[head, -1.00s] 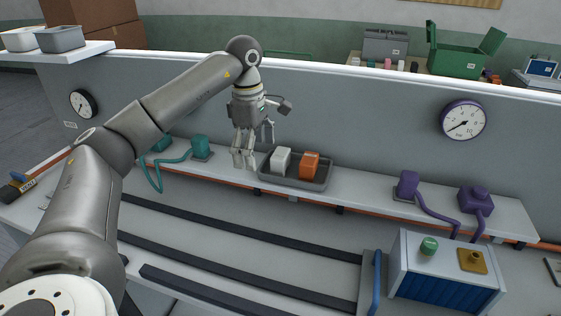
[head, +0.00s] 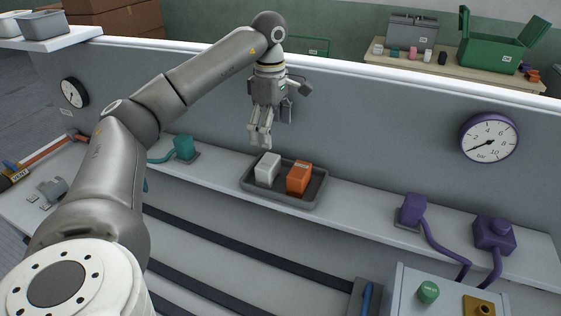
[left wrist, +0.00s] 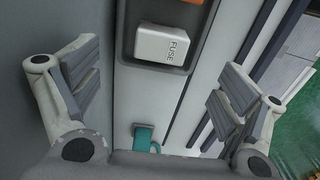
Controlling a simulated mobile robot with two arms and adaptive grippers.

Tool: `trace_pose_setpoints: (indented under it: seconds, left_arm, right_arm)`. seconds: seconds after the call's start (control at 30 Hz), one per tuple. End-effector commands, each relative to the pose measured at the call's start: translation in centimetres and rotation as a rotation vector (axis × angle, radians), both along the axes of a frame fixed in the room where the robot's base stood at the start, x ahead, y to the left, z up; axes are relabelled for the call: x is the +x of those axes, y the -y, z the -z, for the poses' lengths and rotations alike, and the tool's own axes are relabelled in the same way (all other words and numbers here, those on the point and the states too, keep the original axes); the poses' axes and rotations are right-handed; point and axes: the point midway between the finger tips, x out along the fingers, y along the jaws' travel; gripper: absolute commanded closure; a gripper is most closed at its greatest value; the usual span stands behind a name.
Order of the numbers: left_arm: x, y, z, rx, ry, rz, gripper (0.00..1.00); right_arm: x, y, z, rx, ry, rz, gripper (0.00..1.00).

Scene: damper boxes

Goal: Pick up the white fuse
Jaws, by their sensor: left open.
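The white fuse (head: 267,169) is a small white block in the left part of a dark grey tray (head: 252,188) on the shelf. In the left wrist view the white fuse (left wrist: 162,46) shows the word FUSE and lies near the top middle, ahead of and between the spread fingers. My left gripper (head: 260,141) points down just above the white fuse and is apart from it. It is open and empty; both fingers of the left gripper (left wrist: 160,95) show in the left wrist view. My right gripper is not in view.
An orange block (head: 299,178) sits beside the white fuse in the same tray. A grey wall panel (head: 370,130) rises behind the shelf. A teal fitting (head: 184,148) stands to the left, and purple fittings (head: 494,232) stand to the right.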

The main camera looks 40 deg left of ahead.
Motion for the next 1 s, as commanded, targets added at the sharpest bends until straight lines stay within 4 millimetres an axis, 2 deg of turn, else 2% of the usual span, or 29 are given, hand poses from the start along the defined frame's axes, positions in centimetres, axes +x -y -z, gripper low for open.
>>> trace_pose_setpoints:
  seconds: [0.13, 0.23, 0.47, 0.63, 0.8, 1.0]
  left_arm:
    - [-0.2, -0.1, 2.3, 0.002, -0.007, -0.001, 0.07]
    - [-0.1, -0.1, 3.8, 0.001, -0.006, -0.001, 0.07]
    - [-0.1, -0.3, 5.6, 0.001, -0.003, -0.002, 0.07]
    - [0.0, -0.9, 7.9, 0.002, -0.007, -0.002, 0.07]
    - [0.0, -0.9, 10.0, 0.001, -0.004, -0.001, 0.07]
    - [0.0, -0.9, 10.4, 0.000, -0.002, -0.001, 0.07]
  right_arm:
    - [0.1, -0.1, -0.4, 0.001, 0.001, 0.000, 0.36]
    - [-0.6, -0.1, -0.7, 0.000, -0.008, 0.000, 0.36]
    - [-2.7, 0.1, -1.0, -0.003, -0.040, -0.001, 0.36]
    - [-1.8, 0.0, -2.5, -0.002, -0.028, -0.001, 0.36]
    - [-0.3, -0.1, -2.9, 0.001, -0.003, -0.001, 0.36]
    - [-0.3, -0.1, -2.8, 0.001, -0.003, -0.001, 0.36]
